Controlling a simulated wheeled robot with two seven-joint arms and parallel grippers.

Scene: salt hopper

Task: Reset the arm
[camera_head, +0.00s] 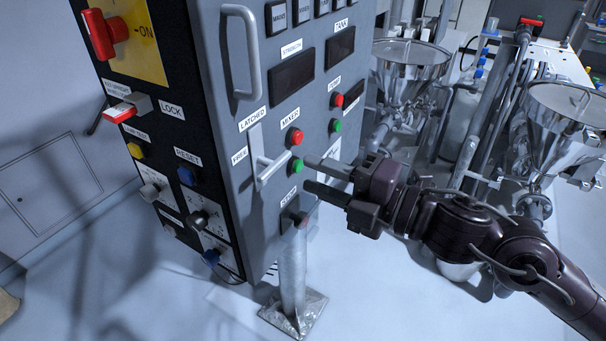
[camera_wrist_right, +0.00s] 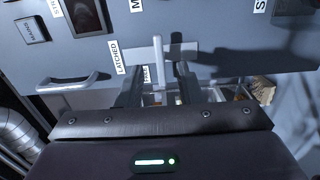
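My right gripper (camera_head: 309,173) comes in from the right in front of the grey control cabinet (camera_head: 225,130). Its two fingers are apart with nothing seen between them. The fingertips point at the cabinet face, just right of a light-grey latch handle (camera_head: 268,168) beside the LATCHED and FREE labels. In the right wrist view the latch handle (camera_wrist_right: 158,53) is ahead of the fingers of the right gripper (camera_wrist_right: 158,80). I cannot tell if a finger touches it. My left gripper is not in view.
A red button (camera_head: 296,137) and a green button (camera_head: 297,166) sit close to the fingertips. A D-shaped pull handle (camera_head: 243,50) is higher on the cabinet. Steel hoppers (camera_head: 411,60) stand behind and right. The pale floor (camera_head: 400,300) at the front is clear.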

